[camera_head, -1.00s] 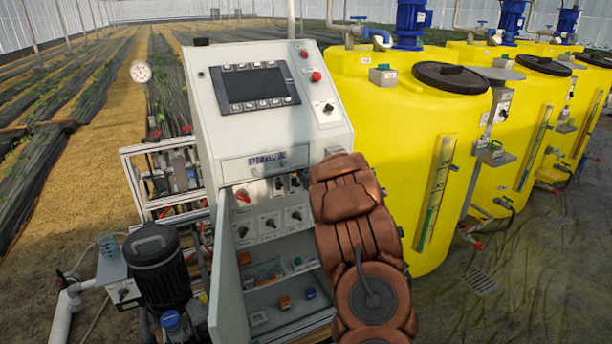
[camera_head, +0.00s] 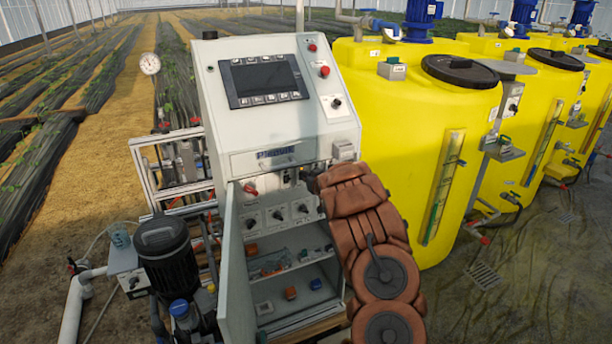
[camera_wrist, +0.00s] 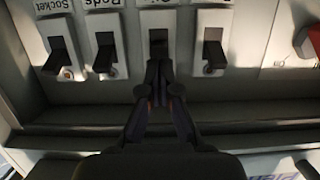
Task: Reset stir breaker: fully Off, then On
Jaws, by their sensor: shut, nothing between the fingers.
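In the wrist view a row of dark breaker levers sits on pale plates with labels at the picture's top edge. The third lever from the left, the stir breaker (camera_wrist: 158,43), has a label partly cut off. My gripper (camera_wrist: 160,68) is shut and empty, its fingertips right at this lever's lower end in the picture and hiding part of it. Whether they touch cannot be told. The neighbouring levers, second (camera_wrist: 106,55) and fourth (camera_wrist: 214,55), reach lower in the picture than what shows of the third. In the head view my arm hides the gripper.
A red switch (camera_wrist: 308,42) is at the wrist view's right edge. A dark ledge (camera_wrist: 60,142) crosses below the levers. In the head view the grey cabinet (camera_head: 225,130) has its door (camera_head: 236,265) open. Yellow tanks (camera_head: 400,130) stand right, a pump motor (camera_head: 165,250) left.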

